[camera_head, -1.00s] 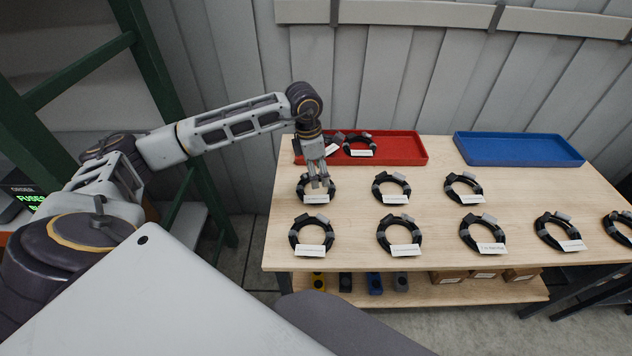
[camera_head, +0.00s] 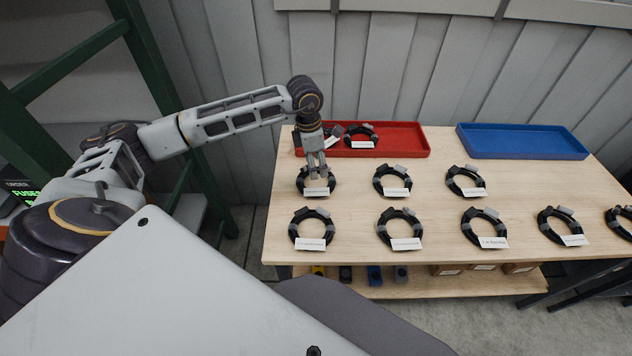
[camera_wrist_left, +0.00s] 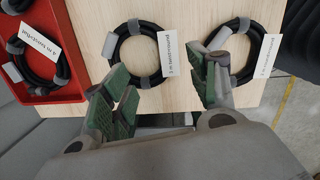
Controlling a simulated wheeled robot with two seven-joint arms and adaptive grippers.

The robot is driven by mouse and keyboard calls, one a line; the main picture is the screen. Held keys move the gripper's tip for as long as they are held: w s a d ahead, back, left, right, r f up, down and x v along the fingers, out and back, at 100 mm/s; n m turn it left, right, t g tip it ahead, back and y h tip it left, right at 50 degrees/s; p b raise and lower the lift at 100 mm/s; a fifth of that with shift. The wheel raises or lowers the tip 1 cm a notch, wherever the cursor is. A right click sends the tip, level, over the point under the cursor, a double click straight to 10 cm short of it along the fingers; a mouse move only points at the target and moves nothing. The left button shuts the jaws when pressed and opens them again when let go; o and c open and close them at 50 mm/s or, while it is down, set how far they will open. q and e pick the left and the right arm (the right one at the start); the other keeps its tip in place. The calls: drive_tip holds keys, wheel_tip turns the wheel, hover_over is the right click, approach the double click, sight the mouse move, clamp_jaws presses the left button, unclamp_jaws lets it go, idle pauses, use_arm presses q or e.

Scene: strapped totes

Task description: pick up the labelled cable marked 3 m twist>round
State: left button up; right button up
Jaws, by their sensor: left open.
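Several coiled black cables with white labels lie on the wooden table. My left gripper (camera_head: 317,176) is open and empty, pointing down over the left cable (camera_head: 303,186) of the back row. In the left wrist view, that cable (camera_wrist_left: 122,46) shows beyond the gap between the green-padded fingers of my left gripper (camera_wrist_left: 160,68). The front-row left cable (camera_wrist_left: 257,32) is partly behind the right finger there. My right gripper is out of view.
A red tray (camera_head: 405,152) at the back left holds cables, one partly hidden by my arm. An empty blue tray (camera_head: 525,152) stands at the back right. Other cables lie close by, such as one (camera_head: 378,184) to the right. A lower shelf (camera_head: 420,287) holds small items.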

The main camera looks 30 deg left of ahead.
use_arm(q)
hover_over(319, 190)
drive_tip(key=f, duration=0.6)
drive_tip(key=shift+w+a+f, duration=0.2)
drive_tip(key=shift+a+f, duration=0.05)
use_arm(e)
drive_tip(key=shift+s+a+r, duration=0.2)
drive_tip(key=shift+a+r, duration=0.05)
use_arm(q)
drive_tip(key=shift+f, duration=0.1)
drive_tip(key=shift+s+f+p, duration=0.15)
drive_tip(key=shift+f+p, duration=0.3)
drive_tip(key=shift+f, duration=0.1)
wheel_tip(319, 190, down, 3)
drive_tip(key=shift+s+d+r, duration=0.1)
drive_tip(key=shift+d+r, duration=0.05)
drive_tip(key=shift+f+p, duration=0.3)
drive_tip(key=shift+f, duration=0.3)
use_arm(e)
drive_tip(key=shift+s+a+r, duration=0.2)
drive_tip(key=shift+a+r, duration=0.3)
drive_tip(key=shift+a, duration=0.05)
use_arm(q)
drive_tip(key=shift+c, duration=0.2)
clamp_jaws()
